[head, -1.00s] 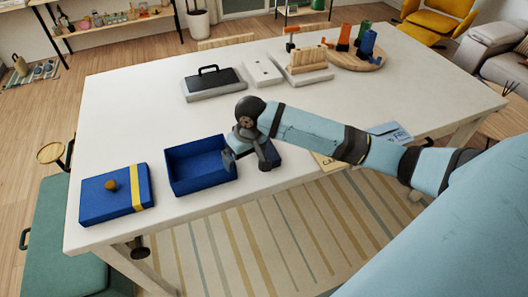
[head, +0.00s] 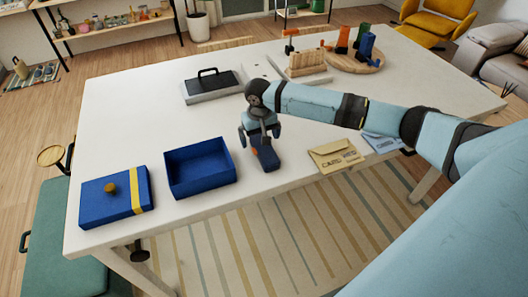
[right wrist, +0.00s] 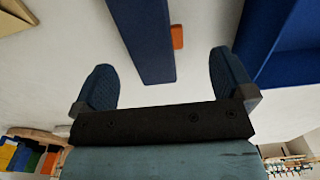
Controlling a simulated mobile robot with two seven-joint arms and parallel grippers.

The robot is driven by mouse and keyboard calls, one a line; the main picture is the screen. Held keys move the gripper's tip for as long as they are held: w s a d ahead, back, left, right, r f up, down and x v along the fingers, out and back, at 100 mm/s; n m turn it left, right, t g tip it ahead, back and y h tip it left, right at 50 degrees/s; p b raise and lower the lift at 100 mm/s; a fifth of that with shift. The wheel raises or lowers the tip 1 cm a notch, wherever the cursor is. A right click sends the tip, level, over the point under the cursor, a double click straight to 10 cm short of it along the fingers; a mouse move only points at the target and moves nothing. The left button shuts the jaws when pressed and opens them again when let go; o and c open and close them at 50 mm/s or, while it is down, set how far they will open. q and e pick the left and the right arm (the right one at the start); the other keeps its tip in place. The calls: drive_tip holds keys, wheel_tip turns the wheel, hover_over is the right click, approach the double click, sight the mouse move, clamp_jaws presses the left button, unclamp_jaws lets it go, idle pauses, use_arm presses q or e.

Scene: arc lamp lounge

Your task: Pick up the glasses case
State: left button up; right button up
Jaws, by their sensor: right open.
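The glasses case (head: 266,160) is a long dark blue block with an orange tab, lying on the white table near its front edge. It also shows in the right wrist view (right wrist: 146,45), between the fingers. My right gripper (head: 260,136) is open and points down at the far end of the case. In the right wrist view, gaps show between the case and both fingers. The gripper hides part of the case in the head view. My left gripper is not in view.
An open blue box (head: 172,182) stands just left of the case, and a blue lid with a yellow band (head: 115,197) lies further left. Card envelopes (head: 336,153) lie to the right. A black-handled grey block (head: 212,88) stands behind. Bare table (head: 140,115) lies at left.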

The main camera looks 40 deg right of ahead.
sight(262, 147)
drive_tip(key=f, duration=0.3)
drive_tip(key=f+p, duration=0.1)
drive_tip(key=f, duration=0.1)
drive_tip(key=shift+s+d+f, duration=0.15)
drive_tip(key=shift+d, duration=0.15)
drive_tip(key=c, duration=1)
